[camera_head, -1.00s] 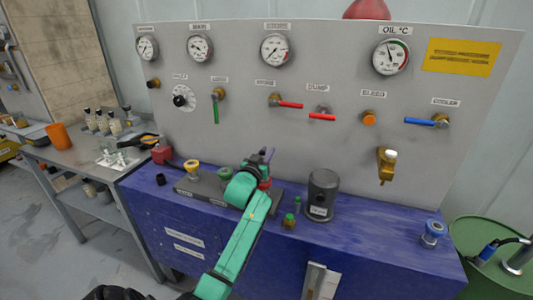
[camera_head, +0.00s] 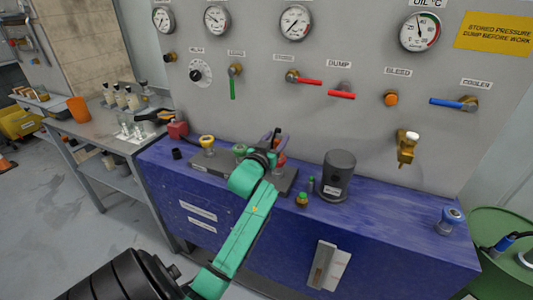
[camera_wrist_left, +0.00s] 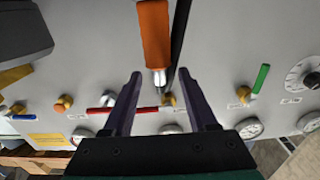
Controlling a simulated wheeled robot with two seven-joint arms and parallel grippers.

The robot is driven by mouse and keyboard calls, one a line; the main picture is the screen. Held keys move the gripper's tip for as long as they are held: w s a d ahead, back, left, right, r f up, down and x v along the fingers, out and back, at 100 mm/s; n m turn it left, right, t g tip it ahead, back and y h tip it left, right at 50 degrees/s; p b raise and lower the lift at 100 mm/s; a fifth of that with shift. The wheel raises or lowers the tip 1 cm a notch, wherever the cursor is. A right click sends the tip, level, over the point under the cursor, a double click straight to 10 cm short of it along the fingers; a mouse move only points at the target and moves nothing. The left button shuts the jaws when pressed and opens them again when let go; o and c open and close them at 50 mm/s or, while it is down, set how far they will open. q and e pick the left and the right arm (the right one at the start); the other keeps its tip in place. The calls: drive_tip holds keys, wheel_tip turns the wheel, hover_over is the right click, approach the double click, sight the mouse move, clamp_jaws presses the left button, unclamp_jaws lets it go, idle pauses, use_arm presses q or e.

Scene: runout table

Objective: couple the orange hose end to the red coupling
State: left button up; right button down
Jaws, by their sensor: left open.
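My left gripper (camera_head: 272,138) is over the right end of the dark coupling block (camera_head: 203,164) on the blue bench; its two fingers stand apart in the left wrist view (camera_wrist_left: 160,76). The orange hose end (camera_wrist_left: 154,35), with a metal tip, shows between and beyond those fingertips; I see no grip on it. In the head view the red coupling (camera_head: 281,161) is partly hidden behind the gripper, and I cannot make out the hose end clearly there. A yellow coupling (camera_head: 207,141) and a green one (camera_head: 240,149) stand to its left. My right gripper is not in view.
A dark cylinder (camera_head: 338,175) and a small green-topped fitting (camera_head: 302,200) stand right of the block. The grey gauge panel (camera_head: 270,75) rises behind, with a brass tap (camera_head: 406,147) sticking out. A blue-and-white can (camera_head: 449,220) stands at the right. Bench between cylinder and can is clear.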

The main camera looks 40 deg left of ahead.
use_arm(q)
drive_tip(key=b+v, duration=0.1)
drive_tip(key=v, duration=0.8)
drive_tip(key=shift+s+d, duration=0.1)
idle(0.5)
